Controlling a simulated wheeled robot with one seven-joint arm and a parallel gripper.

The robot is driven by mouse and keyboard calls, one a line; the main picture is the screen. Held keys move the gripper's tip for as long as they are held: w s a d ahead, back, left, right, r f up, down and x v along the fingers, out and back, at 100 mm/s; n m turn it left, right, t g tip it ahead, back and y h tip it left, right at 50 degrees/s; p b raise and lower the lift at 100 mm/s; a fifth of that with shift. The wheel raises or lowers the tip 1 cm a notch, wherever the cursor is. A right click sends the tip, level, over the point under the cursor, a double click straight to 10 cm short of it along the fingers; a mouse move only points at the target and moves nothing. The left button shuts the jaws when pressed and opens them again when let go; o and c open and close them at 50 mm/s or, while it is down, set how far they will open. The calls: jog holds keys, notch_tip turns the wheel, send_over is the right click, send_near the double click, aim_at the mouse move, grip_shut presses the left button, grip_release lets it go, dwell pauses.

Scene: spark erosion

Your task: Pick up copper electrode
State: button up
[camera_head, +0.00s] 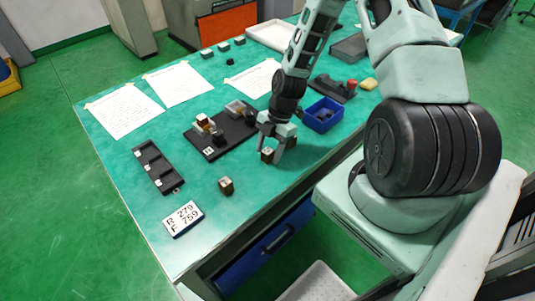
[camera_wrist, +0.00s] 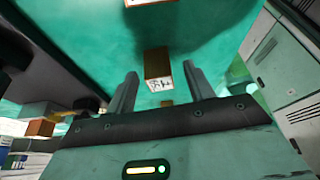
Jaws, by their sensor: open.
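A small copper-brown block with a white marked face (camera_head: 267,155) stands on the green table just at my gripper's fingers; I take it for a copper electrode. A similar block (camera_head: 226,186) stands apart, nearer the table's front-left. My gripper (camera_head: 273,150) points down, low over the table. In the wrist view its fingers are apart (camera_wrist: 160,69), with a copper-brown block (camera_wrist: 157,66) framed between them; contact cannot be told. Another brown block (camera_wrist: 145,2) shows at the top edge, and a brown piece (camera_wrist: 167,103) is partly hidden by the gripper body.
A black fixture plate (camera_head: 230,138) with small parts lies left of my gripper. A blue bin (camera_head: 322,114) stands close on its right. The table between card and plate is mostly clear.

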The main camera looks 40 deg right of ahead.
grip_shut()
jog(key=shift+r, duration=0.15)
